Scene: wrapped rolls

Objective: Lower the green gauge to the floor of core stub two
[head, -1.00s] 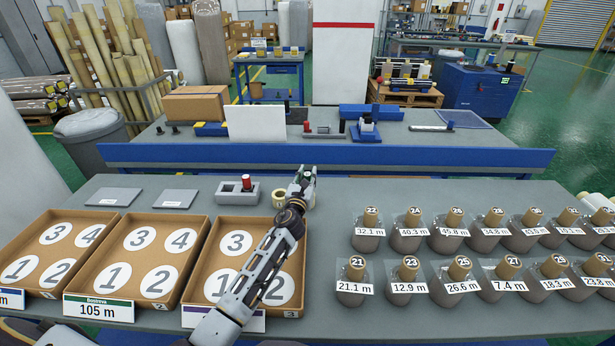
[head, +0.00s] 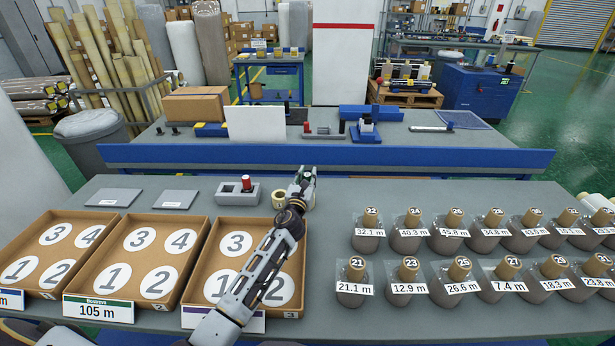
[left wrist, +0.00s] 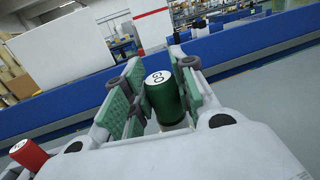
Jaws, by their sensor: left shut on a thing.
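My left gripper (head: 306,173) is shut on the green gauge, over the back of the near table. In the left wrist view the green gauge (left wrist: 163,102) is a green cylinder with a white marked top, upright between the two green finger pads. A pale piece shows just below it; I cannot tell whether the gauge's lower end is inside a stub. In the head view a cream core stub (head: 280,199) stands left of the gripper. Another pale stub (head: 309,200) is directly under the gripper, partly hidden. Their numbers are not readable. My right gripper is not in view.
A grey holder (head: 228,195) with a red gauge (head: 246,183) stands left of the stubs. Cardboard trays (head: 206,250) with numbered circles lie in front, under my left arm. Several labelled wrapped rolls (head: 368,235) stand at right. The table between is clear.

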